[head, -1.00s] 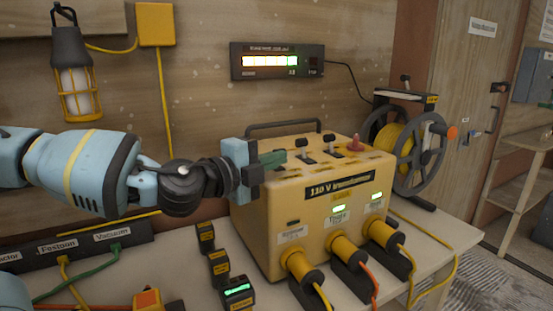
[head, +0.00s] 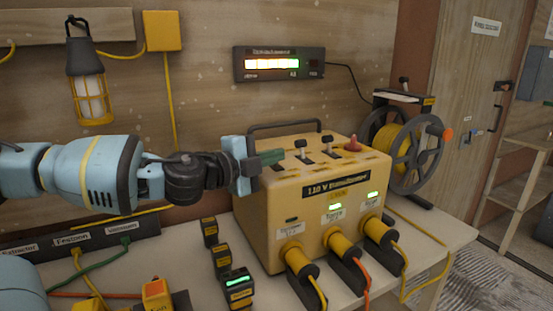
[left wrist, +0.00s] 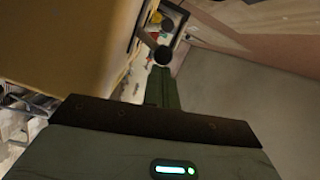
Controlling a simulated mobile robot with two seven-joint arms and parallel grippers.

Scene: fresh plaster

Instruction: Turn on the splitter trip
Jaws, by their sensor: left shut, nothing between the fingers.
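The yellow 110 V transformer box (head: 310,215) stands on the bench in the head view. On its top are a left black-knobbed lever (head: 300,146), another lever (head: 328,142) and a red knob (head: 353,144). The front's left lamp (head: 292,220) is dark; the middle lamp (head: 335,207) and right lamp (head: 373,195) are green. The small labels are too blurred to read surely. My left gripper (head: 272,157) is shut and empty at the top's left edge, left of the levers. In the left wrist view, a dark round knob (left wrist: 163,56) shows just beyond its fingertips (left wrist: 163,85). My right gripper is not seen.
Yellow plugs (head: 343,246) and cables stick out in front of the box. A carry handle (head: 285,124) rises behind the levers. A lit display (head: 279,64) hangs on the wall, a cable reel (head: 400,145) stands right, and small black-and-yellow blocks (head: 222,262) stand left.

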